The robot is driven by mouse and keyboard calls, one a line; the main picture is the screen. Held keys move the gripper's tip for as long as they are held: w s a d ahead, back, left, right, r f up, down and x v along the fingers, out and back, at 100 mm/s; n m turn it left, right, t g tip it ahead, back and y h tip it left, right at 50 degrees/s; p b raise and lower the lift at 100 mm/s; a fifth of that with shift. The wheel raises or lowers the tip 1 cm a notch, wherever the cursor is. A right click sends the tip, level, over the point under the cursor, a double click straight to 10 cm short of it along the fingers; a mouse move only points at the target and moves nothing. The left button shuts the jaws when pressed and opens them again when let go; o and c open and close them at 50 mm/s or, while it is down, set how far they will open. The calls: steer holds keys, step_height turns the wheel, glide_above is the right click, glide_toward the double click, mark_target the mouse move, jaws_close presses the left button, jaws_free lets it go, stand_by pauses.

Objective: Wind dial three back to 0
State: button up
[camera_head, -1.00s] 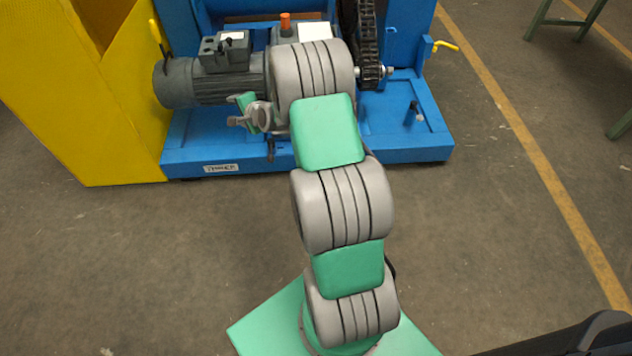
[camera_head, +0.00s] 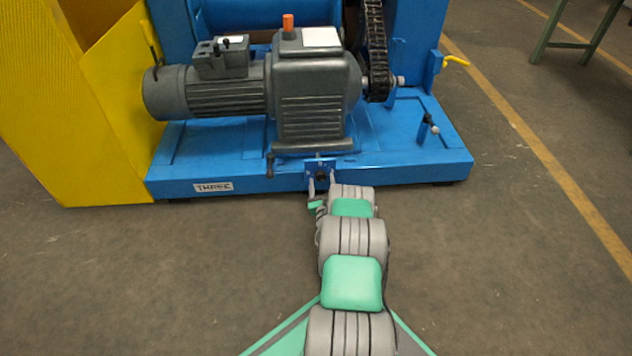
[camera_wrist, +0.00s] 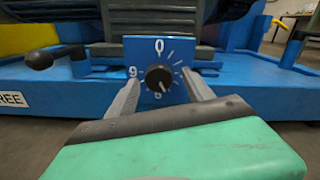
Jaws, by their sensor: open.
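Dial three is a black round knob (camera_wrist: 158,78) on a small blue plate (camera_wrist: 133,50) at the front of the machine base. A white 0 stands at the plate's top, a 9 at its left, and tick marks at its right. A pale mark on the knob seems to point down, away from the 0; its exact reading is unclear. In the head view the plate (camera_head: 312,166) is small, low on the base's front. My gripper (camera_head: 322,184) is open in front of it. In the wrist view its fingers flank the knob, one each side; contact cannot be told.
A THREE label (camera_head: 213,187) is on the blue base (camera_head: 410,165). A grey motor and gearbox (camera_head: 310,100) sit above the dial. A handle with a dark knob (camera_wrist: 40,59) sticks out left of the plate. A yellow panel (camera_head: 95,110) stands left.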

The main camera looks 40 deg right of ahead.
steer(key=shift+w+d, duration=0.15)
steer(key=shift+w, duration=0.15)
steer(key=shift+c, duration=0.2)
jaws_close()
steer(key=shift+n, duration=0.3)
